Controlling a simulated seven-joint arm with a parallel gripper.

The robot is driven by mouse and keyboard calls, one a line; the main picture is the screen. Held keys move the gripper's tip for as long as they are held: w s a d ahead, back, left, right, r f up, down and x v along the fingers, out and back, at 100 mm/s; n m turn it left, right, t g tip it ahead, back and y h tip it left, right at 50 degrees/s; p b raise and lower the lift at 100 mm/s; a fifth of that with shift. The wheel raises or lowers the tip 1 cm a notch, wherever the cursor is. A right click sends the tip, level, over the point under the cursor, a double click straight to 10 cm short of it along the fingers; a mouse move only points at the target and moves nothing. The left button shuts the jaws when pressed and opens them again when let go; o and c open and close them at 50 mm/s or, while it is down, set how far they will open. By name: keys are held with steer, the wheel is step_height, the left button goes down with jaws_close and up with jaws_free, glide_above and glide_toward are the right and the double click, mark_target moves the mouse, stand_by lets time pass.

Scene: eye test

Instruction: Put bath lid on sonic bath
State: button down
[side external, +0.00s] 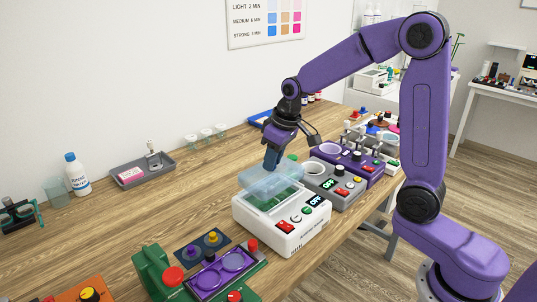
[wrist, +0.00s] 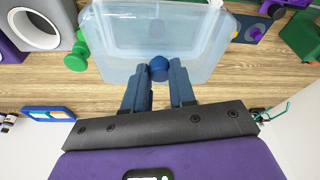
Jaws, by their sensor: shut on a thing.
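The sonic bath (side external: 283,232) is a white box on the wooden bench in the side view, with a green-looking basin and buttons and a lit display on its front. The bath lid (side external: 258,180) is a translucent pale blue cover. It shows over the bath's opening, toward its back, and part of the basin shows in front of it. My gripper (side external: 271,164) is shut on the lid's blue knob. In the wrist view the knob (wrist: 158,68) sits between my fingertips and the clear lid (wrist: 120,45) spreads beyond them. I cannot tell whether lid and bath touch.
A grey device (side external: 335,186) and a purple device (side external: 348,160) stand close to the right of the bath. A purple-framed tool (side external: 222,272) and a green machine (side external: 155,272) are at front left. A grey tray (side external: 142,169) lies behind. Bench left of the bath is mostly clear.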

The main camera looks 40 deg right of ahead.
mark_target(273, 172)
steer(key=shift+f, duration=1.9)
steer(key=shift+f, duration=0.3)
steer(key=c, duration=0.5)
jaws_free()
steer(key=shift+r, duration=3)
